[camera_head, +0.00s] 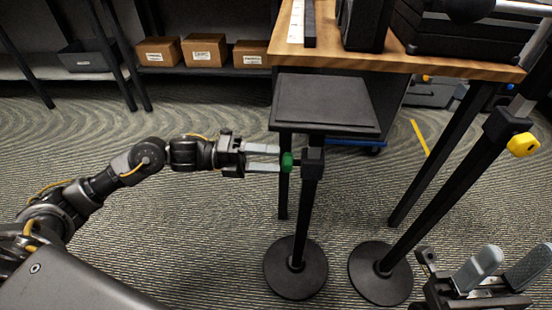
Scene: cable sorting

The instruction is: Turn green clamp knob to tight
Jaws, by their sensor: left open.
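The green clamp knob (287,161) sticks out to the left from a black clamp block (313,162) on a black stand. The stand has a flat black square top (325,101) and a round base (295,268). My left gripper (279,158) comes in level from the left and is open. Its two pale fingers lie one above the other, with their tips at the knob's left side. I cannot tell whether they touch the knob. My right gripper (515,258) is at the lower right, fingers spread and nothing between them, away from the knob.
A second black stand with a yellow knob (523,145) leans at the right, its round base (380,273) close to the first. A wooden table (440,62) holding black cases stands behind. Cardboard boxes (205,50) sit on a back shelf. Carpet at left is clear.

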